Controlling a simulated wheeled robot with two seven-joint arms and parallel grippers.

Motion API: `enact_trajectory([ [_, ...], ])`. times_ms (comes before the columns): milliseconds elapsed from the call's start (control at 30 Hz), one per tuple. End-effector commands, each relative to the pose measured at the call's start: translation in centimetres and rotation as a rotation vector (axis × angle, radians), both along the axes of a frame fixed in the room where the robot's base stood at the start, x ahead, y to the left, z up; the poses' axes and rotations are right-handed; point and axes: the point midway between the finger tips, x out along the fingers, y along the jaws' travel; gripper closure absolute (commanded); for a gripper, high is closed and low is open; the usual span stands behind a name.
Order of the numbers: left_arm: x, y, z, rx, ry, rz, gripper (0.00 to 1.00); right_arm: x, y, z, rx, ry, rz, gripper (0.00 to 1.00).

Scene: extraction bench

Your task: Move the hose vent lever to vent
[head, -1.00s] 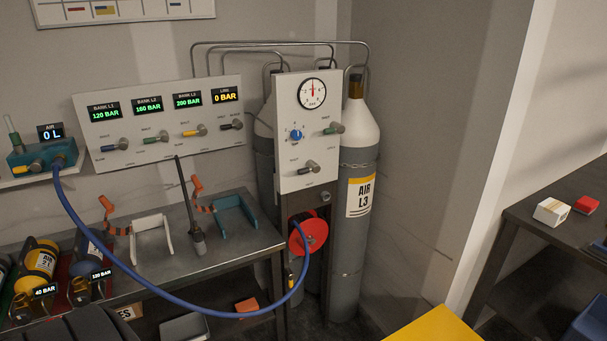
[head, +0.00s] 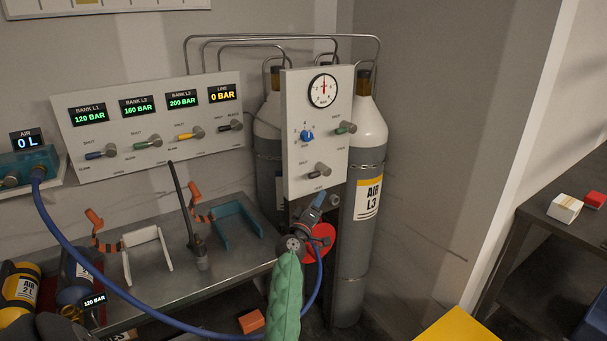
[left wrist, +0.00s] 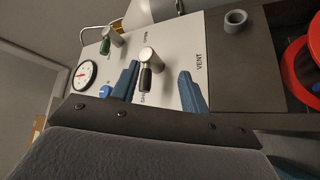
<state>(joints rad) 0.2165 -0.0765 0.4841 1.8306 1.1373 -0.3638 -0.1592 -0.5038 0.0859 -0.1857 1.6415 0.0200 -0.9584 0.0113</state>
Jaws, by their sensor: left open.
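The hose vent lever (head: 318,171), a black handle on a round metal hub, sits low on the white upright panel (head: 297,108). In the left wrist view the lever (left wrist: 147,73) points toward the SHUT label, and the VENT label is on the other side. My left gripper (head: 317,200) is just below and in front of the lever in the head view. In the left wrist view its blue fingers (left wrist: 160,70) are open, one on each side of the lever, with no visible grip on it. My right gripper is not in view.
A pressure gauge (head: 322,91), blue knob (head: 308,136) and another lever (head: 346,127) share the panel. A red reel (head: 323,236) and blue hose (head: 150,318) are close below. Grey cylinders (head: 367,230) stand behind. A metal bench (head: 225,272) is at left.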

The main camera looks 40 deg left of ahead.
Motion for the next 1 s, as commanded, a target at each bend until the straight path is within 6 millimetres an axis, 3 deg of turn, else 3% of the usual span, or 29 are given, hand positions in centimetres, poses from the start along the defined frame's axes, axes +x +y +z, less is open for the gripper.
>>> enact_trajectory([
  [100, -1.1, 0.9, 2.3, -0.065, -0.093, 0.031, 0.55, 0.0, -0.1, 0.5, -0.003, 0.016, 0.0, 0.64],
  [367, -1.3, 2.3, 3.1, -0.069, -0.128, 0.102, 0.55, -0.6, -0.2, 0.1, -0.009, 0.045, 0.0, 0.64],
  [800, 3.7, 3.8, 5.4, -0.067, -0.125, 0.101, 0.55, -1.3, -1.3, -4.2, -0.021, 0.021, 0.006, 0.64],
  [1000, 5.0, 4.2, 5.8, -0.067, -0.125, 0.101, 0.55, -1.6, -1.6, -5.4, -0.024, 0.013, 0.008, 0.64],
])
